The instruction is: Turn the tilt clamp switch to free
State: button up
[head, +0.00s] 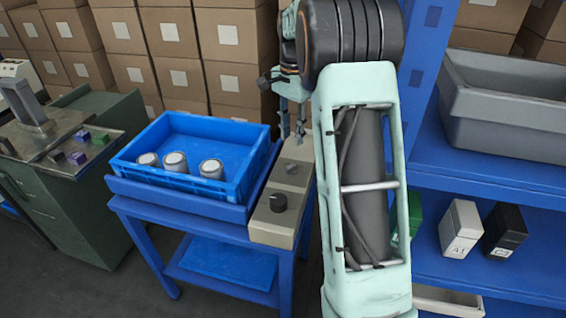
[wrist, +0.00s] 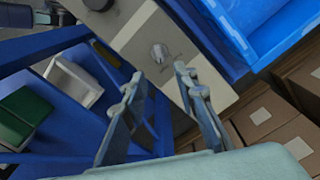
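A beige control panel (head: 272,229) runs along the right side of the blue tray table. It carries a large black knob (head: 278,202) near its front and a small grey rotary switch (head: 291,169) farther back. In the wrist view the small switch (wrist: 160,52) shows light grey with markings beside it, too small to read. I cannot tell its set position. My gripper (head: 291,138) hangs pointing down near the panel's far end. In the wrist view my gripper (wrist: 158,75) is open and empty, its fingertips apart from the switch.
A blue tray (head: 190,188) with three metal-topped cylinders is left of the panel. Blue shelving (head: 490,185) with a grey bin (head: 505,115) and small boxes stands right. Stacked cartons (head: 180,60) fill the back. A green cabinet (head: 75,195) stands far left.

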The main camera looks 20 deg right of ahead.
aim_at(292, 166)
notch_tip(292, 166, down, 10)
jog(key=shift+s+f+b, duration=0.1)
jog(key=shift+f+b, duration=0.05)
jog(key=shift+b, duration=0.85)
grip_shut()
